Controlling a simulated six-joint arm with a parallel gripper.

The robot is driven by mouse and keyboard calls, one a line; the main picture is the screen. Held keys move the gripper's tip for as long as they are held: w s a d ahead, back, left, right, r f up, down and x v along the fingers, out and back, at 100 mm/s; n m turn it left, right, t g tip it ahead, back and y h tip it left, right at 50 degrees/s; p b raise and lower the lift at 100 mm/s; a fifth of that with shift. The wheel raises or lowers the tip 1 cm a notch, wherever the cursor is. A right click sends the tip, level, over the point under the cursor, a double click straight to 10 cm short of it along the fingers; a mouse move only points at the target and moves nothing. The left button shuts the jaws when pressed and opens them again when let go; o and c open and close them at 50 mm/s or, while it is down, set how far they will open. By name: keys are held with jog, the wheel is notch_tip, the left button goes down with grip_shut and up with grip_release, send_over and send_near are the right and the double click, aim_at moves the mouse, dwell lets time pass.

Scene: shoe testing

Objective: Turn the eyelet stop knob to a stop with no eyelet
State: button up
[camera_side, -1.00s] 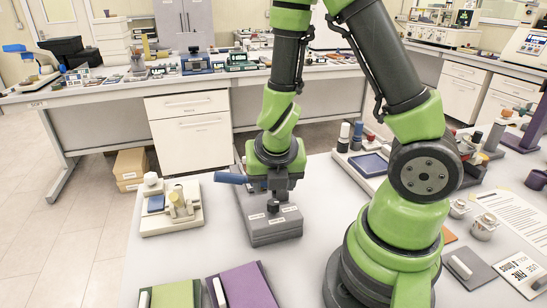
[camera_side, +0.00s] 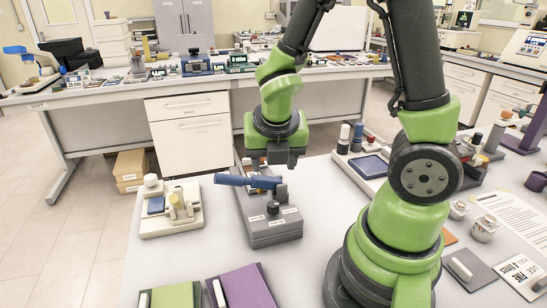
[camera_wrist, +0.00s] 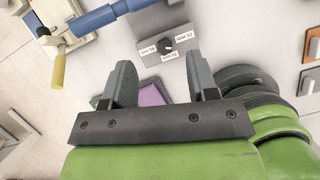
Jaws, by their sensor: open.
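The eyelet stop knob (camera_side: 273,208) is a small dark knob on top of the grey bench press (camera_side: 275,232), near its front end. In the wrist view the knob (camera_wrist: 168,46) has several white labels around it; the side it points to is too small to tell. A blue lever (camera_side: 248,181) lies across the press behind the knob, and also shows in the wrist view (camera_wrist: 108,14). My gripper (camera_side: 278,164) hangs above the rear of the press, clear of the lever and knob. In the wrist view its two fingers (camera_wrist: 159,74) are apart and empty.
A cream fixture with a yellow handle (camera_side: 177,206) stands left of the press. Green (camera_side: 172,297) and purple (camera_side: 245,290) pads lie in front. A tray with a blue pad (camera_side: 369,166) and upright tools stands at right. Grey table is bare around the press.

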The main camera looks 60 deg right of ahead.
aim_at(273, 203)
notch_tip(273, 203, down, 10)
jog(key=m+g+y, duration=0.1)
jog(key=m, duration=0.9)
jog(key=m+y, duration=0.1)
jog(key=m, duration=1)
jog(key=m+g+y, duration=0.1)
jog(key=m, duration=0.9)
jog(key=shift+w+d+f+g+y, duration=0.1)
jog(key=shift+d+g+y, duration=0.05)
jog(key=shift+g+y, duration=0.2)
jog(key=c, duration=0.9)
